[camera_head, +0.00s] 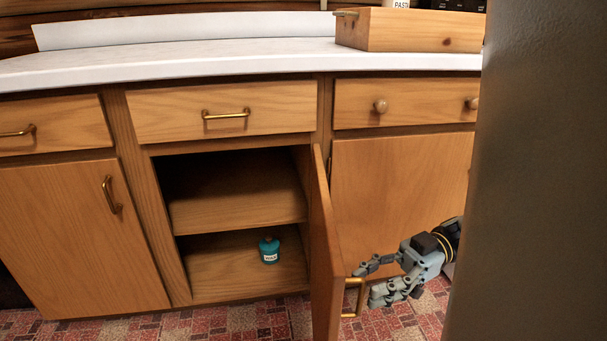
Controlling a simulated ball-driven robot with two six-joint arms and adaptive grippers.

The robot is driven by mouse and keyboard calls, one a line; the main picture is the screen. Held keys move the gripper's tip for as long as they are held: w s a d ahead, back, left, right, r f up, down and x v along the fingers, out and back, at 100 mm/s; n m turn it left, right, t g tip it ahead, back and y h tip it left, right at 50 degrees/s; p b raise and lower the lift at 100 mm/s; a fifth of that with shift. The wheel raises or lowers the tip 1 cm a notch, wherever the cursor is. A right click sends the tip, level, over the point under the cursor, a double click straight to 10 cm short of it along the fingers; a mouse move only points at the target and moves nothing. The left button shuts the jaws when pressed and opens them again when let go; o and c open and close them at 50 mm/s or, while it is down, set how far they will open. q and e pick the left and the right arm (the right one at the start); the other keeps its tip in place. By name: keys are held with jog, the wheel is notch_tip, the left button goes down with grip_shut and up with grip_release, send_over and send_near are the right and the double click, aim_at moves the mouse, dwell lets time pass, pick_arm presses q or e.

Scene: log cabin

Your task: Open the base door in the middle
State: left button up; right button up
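The middle base door (323,245) stands swung wide open, hinged on its right side and seen nearly edge-on. Its brass handle (354,297) is near the door's outer edge, on the side facing right. My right gripper (368,282) is at the handle, with one finger above and one below and a gap between them. I cannot tell whether the fingers touch the handle. The opened cabinet (235,205) shows a shelf and a small teal bottle (269,250) with a white label on its floor. My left gripper is not in view.
A closed door (60,235) is at the left and another (400,190) at the right. Closed drawers (225,112) run above. A wooden box (410,30) sits on the white countertop (200,55). A large dark grey surface blocks the right side. Patterned floor lies below.

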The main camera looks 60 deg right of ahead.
jog(key=v, duration=1)
jog(key=shift+d, duration=0.2)
jog(key=shift+s, duration=0.1)
